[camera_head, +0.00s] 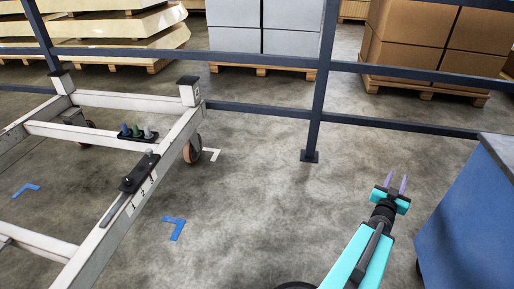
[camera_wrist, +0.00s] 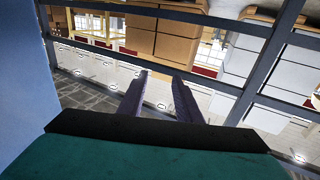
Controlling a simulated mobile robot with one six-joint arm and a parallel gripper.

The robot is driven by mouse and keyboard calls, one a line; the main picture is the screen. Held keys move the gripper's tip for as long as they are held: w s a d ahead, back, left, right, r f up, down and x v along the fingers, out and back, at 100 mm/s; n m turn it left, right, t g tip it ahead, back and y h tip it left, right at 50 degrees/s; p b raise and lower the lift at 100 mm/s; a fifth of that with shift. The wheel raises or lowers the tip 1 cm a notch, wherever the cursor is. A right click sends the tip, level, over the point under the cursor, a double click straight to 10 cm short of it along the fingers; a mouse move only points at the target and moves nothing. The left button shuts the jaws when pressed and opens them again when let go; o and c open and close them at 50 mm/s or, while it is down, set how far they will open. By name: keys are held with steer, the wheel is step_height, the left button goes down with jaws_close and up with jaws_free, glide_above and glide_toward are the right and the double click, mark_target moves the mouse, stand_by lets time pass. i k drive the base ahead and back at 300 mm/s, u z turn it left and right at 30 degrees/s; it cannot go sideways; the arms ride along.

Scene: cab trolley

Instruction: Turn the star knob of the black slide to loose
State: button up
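The black slide (camera_head: 139,174) lies on the near right beam of the white trolley frame (camera_head: 99,248) in the head view, beside printed numbers. A dark knob stands on its lower end; its star shape and its setting are too small to make out. My gripper (camera_head: 396,184) is at the right of the head view, well apart from the slide, pointing up and away. Its two purple fingers are spread with a gap and nothing between them. In the wrist view the fingers (camera_wrist: 160,95) also stand apart and empty. The slide does not show in the wrist view.
A black holder with green, blue and grey pegs (camera_head: 137,132) sits on the trolley's cross beam. A dark railing (camera_head: 321,90) runs behind. A blue cabinet (camera_head: 465,220) stands close to my gripper's right. Floor between trolley and gripper is clear, with blue corner marks (camera_head: 173,229).

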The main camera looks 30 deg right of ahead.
mark_target(127, 179)
steer(key=z, duration=0.1)
steer(key=k, duration=0.55)
steer(key=u, duration=3.2)
steer(key=i, duration=0.15)
steer(key=z, duration=1.15)
steer(key=i, duration=1)
steer(key=u, duration=0.05)
